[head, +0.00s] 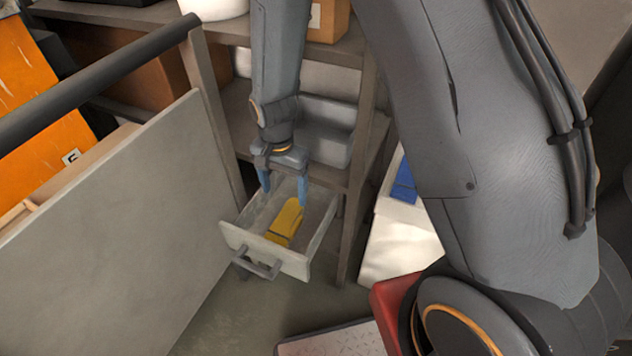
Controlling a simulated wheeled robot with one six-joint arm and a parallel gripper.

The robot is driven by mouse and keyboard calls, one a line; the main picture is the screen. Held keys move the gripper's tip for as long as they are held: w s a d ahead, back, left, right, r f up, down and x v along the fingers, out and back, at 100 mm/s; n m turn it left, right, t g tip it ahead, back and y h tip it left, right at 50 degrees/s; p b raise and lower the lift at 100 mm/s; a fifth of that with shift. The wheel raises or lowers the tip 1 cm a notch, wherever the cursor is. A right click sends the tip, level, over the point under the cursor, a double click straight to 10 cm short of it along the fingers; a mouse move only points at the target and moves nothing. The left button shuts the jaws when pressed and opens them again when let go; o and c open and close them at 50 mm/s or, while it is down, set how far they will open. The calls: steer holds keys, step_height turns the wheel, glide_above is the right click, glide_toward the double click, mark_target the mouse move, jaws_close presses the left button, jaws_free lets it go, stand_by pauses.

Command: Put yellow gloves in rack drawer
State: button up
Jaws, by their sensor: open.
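The yellow gloves (286,221) lie inside the pulled-out drawer (235,237) of the rack (361,150), towards its right side. The drawer is light grey with a dark bar handle at its front. My gripper (284,196) has blue fingers spread apart and points down over the drawer, above and behind the gloves. The fingers hold nothing. The back of the drawer is partly hidden by my gripper.
A large grey panel (120,230) with a dark rail stands at the left. A grey bin (325,130) sits on the rack shelf behind my arm. A white container (402,240) with something blue stands right of the rack. Bare floor shows in front of the drawer.

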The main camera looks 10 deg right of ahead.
steer(key=s+d+r+n, duration=0.6)
steer(key=s+d+r, duration=0.9)
steer(key=d+r, duration=0.2)
steer(key=shift+s+r+n, duration=0.2)
steer(key=shift+r+n, duration=0.1)
steer(key=shift+r, duration=0.5)
steer(key=a, duration=0.1)
steer(key=a+r+p, duration=0.1)
steer(key=a+n+p, duration=0.1)
steer(key=shift+s+r, duration=0.1)
steer(key=shift+r, duration=0.15)
steer(key=shift+d, duration=0.1)
